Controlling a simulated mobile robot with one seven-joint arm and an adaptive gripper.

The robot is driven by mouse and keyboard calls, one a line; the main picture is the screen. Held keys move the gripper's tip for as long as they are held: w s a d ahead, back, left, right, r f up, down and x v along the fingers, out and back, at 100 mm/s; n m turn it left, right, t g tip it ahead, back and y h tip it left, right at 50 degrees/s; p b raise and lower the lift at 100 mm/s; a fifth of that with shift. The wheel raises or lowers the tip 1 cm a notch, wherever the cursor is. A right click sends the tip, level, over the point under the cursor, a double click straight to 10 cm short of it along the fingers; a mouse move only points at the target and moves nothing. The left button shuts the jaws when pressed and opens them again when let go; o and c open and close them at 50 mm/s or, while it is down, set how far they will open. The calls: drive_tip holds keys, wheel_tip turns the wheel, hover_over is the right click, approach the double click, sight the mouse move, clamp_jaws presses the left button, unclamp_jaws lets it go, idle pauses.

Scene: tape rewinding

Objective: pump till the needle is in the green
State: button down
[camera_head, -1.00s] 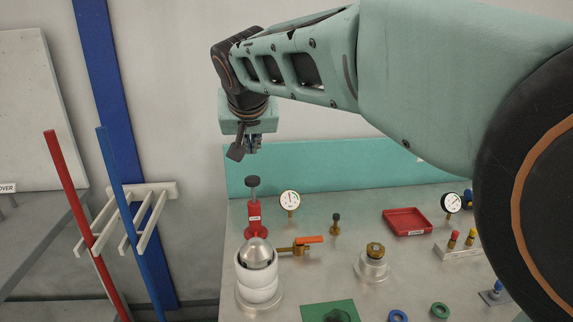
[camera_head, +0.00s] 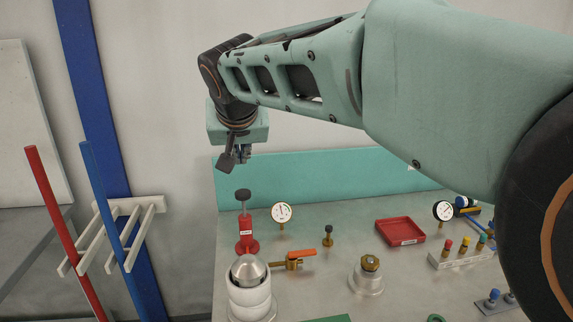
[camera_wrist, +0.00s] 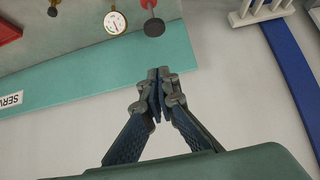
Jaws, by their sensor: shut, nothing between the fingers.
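A red hand pump (camera_head: 247,236) stands upright at the back left of the metal bench. Its dark round knob (camera_head: 242,195) is raised on a thin rod; the knob also shows in the wrist view (camera_wrist: 154,27). A white dial gauge (camera_head: 282,213) stands just right of the pump, and it shows at the top of the wrist view (camera_wrist: 115,23). Its needle is too small to read surely against the coloured marks. My gripper (camera_head: 243,158) hangs above the pump knob, apart from it. In the wrist view my fingers (camera_wrist: 158,72) are closed together and empty.
A steel-domed white cylinder (camera_head: 249,285) and an orange-handled valve (camera_head: 299,255) stand in front of the pump. A red tray (camera_head: 400,232), a second gauge (camera_head: 443,211) and a brass-topped fitting (camera_head: 368,275) lie to the right. A teal back panel (camera_head: 330,174) rises behind the bench.

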hover_over(244, 201)
wheel_tip(244, 201, down, 6)
drive_tip(key=shift+f, duration=0.2)
drive_tip(key=f, duration=0.1)
drive_tip(key=f+b, duration=0.1)
drive_tip(key=shift+w+f, duration=0.2)
drive_tip(key=shift+f, duration=0.85)
wheel_tip(244, 201, down, 5)
drive_tip(key=b, duration=0.4)
drive_tip(key=shift+s+b, duration=0.15)
drive_tip(key=shift+b, duration=0.25)
drive_tip(key=shift+r, duration=0.1)
wheel_tip(244, 201, up, 5)
drive_tip(key=p, duration=0.3)
drive_tip(key=shift+p, duration=0.4)
drive_tip(key=v, duration=0.9)
drive_tip(key=shift+s, duration=0.3)
